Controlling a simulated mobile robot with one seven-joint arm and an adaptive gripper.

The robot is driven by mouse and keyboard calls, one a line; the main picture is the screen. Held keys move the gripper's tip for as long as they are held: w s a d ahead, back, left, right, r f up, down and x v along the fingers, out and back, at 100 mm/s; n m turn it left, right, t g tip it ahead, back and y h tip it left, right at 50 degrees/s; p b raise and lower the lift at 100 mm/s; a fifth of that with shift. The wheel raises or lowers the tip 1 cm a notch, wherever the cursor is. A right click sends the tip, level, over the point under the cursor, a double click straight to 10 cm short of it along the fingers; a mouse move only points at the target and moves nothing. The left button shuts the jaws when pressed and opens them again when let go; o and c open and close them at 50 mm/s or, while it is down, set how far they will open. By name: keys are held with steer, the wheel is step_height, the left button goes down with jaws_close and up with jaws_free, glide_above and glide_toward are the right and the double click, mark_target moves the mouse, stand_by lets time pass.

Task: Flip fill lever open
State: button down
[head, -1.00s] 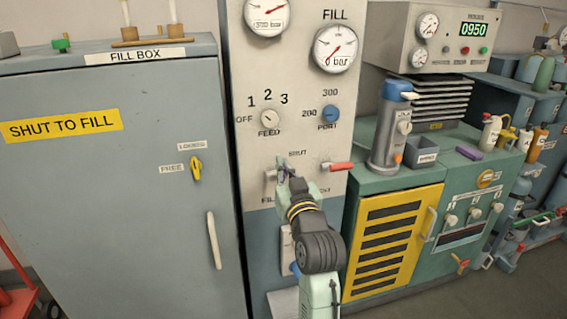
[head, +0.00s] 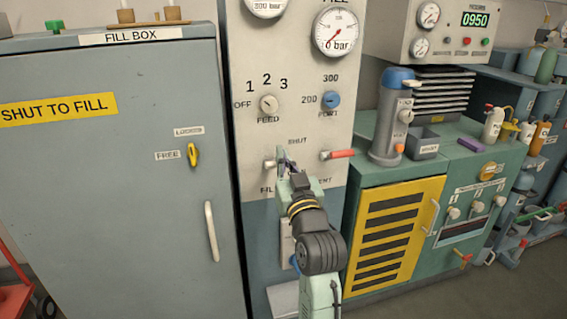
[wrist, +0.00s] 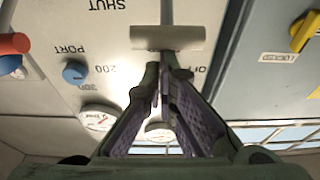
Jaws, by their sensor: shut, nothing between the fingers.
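The fill lever (head: 269,164) is a pale grey handle on the panel, left of the SHUT marking; my gripper hides part of it in the head view. In the wrist view, which looks upside down, its bar (wrist: 168,38) lies crosswise just beyond my fingertips. My gripper (head: 284,161) is in front of the panel, at the lever's right side. In the wrist view my gripper (wrist: 164,74) has its fingers close together with nothing between them. I cannot tell whether the tips touch the lever.
A red-handled lever (head: 340,154) sits to the right on the same panel. Above are the FEED knob (head: 268,104), the blue PORT knob (head: 332,99) and a gauge (head: 338,32) reading 0 bar. The fill box (head: 110,240) stands at the left, with a yellow latch (head: 193,155).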

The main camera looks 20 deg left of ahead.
step_height(320, 180, down, 13)
steer(key=t+y+b, duration=0.3)
steer(key=t+b, duration=0.2)
steer(key=b, duration=2.3)
steer(key=shift+s+d+t+y, duration=0.25)
steer(key=shift+s+t+y, duration=0.05)
steer(key=shift+s+y, duration=0.1)
steer(key=shift+w+a+f, duration=0.1)
steer(key=shift+w+f, duration=0.05)
steer(key=shift+f, duration=0.1)
step_height(320, 180, up, 11)
steer(key=shift+s+d, duration=0.2)
steer(key=shift+s, duration=0.1)
